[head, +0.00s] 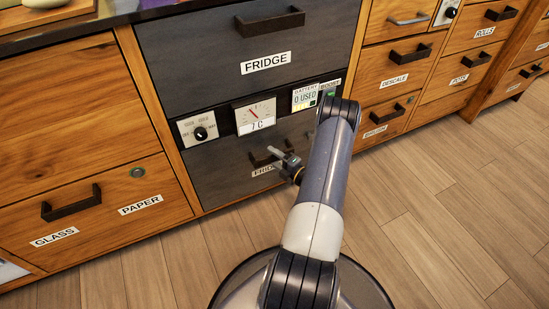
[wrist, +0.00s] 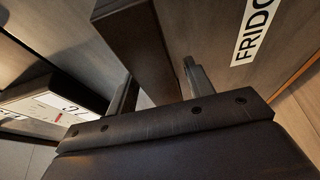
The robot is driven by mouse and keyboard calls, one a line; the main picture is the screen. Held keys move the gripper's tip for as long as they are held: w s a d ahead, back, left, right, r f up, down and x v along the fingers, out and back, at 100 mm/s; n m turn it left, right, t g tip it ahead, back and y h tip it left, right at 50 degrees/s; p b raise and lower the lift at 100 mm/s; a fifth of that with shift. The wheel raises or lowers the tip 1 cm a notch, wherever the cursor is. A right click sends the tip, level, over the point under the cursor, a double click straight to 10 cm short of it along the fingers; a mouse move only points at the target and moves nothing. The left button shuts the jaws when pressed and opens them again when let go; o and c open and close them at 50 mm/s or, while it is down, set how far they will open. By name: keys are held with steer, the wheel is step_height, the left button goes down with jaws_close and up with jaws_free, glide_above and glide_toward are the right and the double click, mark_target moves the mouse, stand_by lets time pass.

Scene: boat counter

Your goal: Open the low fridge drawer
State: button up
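The low fridge drawer (head: 225,172) is the dark grey front under the gauge strip, and it looks shut. Its dark bar handle (head: 259,159) is partly hidden by my gripper (head: 283,157). In the wrist view the handle (wrist: 138,45) stands out from the drawer front, with its near part reaching between my two fingers. My gripper (wrist: 162,83) is open there, one finger on each side of the bar. A gap shows between the bar and the right finger. The drawer's label (wrist: 257,30) is right of the fingers in that view.
An upper fridge drawer (head: 200,75) with its own handle is above. Between them sit a knob panel (head: 199,129), a temperature gauge (head: 256,114) and a battery display (head: 305,97). Wooden drawers flank both sides. The wooden floor (head: 470,215) at right is clear.

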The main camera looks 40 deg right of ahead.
jaws_close()
stand_by(0.3)
